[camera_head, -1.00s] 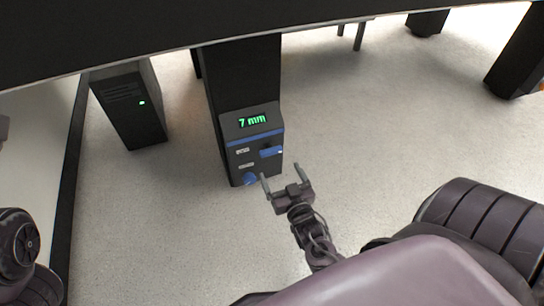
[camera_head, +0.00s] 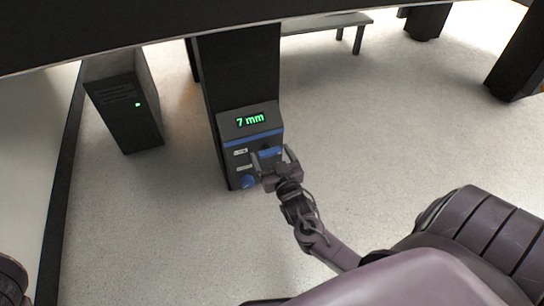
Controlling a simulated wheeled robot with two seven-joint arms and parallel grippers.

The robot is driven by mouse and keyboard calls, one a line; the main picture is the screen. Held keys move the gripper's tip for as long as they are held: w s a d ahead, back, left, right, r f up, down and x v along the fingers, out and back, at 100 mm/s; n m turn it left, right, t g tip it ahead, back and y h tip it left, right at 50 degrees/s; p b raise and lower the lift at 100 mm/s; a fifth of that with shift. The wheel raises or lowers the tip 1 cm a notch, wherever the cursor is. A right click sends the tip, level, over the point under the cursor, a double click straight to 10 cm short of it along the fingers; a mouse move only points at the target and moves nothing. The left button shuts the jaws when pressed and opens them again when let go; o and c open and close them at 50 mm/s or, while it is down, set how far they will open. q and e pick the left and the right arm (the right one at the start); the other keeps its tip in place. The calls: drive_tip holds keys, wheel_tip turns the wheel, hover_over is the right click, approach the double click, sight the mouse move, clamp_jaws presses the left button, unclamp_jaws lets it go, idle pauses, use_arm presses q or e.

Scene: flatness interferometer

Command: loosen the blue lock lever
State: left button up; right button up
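The blue lock lever (camera_head: 269,153) is on the front of a dark control box (camera_head: 228,160), right of a small white label. My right gripper (camera_head: 271,156) is at the lever, with one finger on each side of it in the picture. Its fingers are apart; I cannot tell whether they touch the lever. A round blue knob (camera_head: 248,182) sits lower left on the box. The display (camera_head: 250,120) above reads "7 mm" in green. My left gripper is not in view.
The box is fixed to a thick dark column (camera_head: 238,70) under a dark table edge (camera_head: 150,30). A black computer tower (camera_head: 128,110) with a green light stands on the left. The pale floor on the right (camera_head: 390,130) is clear.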

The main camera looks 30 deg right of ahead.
drive_tip(key=c, duration=0.8)
drive_tip(key=shift+c, duration=0.2)
